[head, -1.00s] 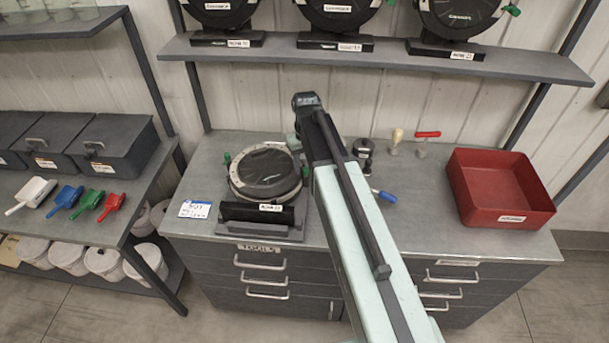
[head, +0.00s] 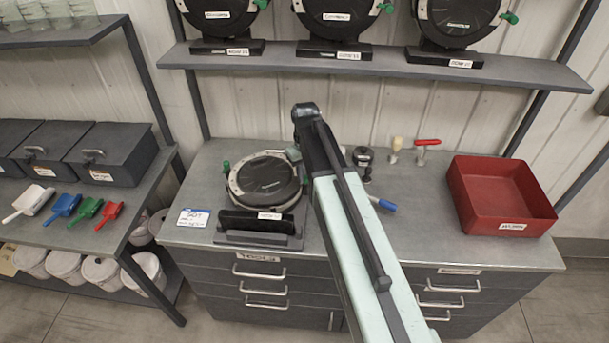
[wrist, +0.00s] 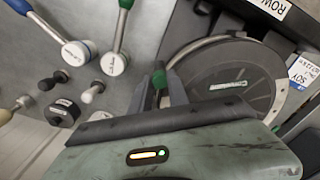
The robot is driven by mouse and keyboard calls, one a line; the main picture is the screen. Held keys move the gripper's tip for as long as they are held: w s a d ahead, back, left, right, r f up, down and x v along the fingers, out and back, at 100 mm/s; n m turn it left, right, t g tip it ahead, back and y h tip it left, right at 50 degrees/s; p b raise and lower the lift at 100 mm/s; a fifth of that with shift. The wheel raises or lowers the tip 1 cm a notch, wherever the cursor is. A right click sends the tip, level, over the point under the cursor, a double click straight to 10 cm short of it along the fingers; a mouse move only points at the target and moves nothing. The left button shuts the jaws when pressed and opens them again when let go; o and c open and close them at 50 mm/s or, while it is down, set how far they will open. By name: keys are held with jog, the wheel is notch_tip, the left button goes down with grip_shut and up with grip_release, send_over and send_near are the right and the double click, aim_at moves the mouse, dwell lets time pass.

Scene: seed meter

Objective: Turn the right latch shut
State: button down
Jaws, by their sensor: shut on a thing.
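The seed meter (head: 262,182), a round black disc housing with a pale rim, sits on a dark stand on the bench. Its left latch (head: 227,167) has a green tip. In the wrist view, the right latch's green handle (wrist: 159,78) is between my fingers beside the meter's rim (wrist: 213,42). My gripper (wrist: 162,92) is shut on that handle. The meter's black face (wrist: 237,78) also shows there.
A red bin (head: 500,197) stands at the bench's right. A red-handled tool (head: 427,143), a blue-handled tool (head: 382,202) and a black round part (head: 363,158) lie right of my arm. A SOY card (head: 194,217) lies left of the meter. More meters stand on the shelf (head: 375,66) above.

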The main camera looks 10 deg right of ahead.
jog(key=n, duration=0.8)
jog(key=shift+n, duration=0.4)
jog(key=n, duration=0.4)
jog(key=shift+n, duration=2.1)
jog(key=c, duration=1.3)
grip_release()
jog(key=shift+o, duration=0.2)
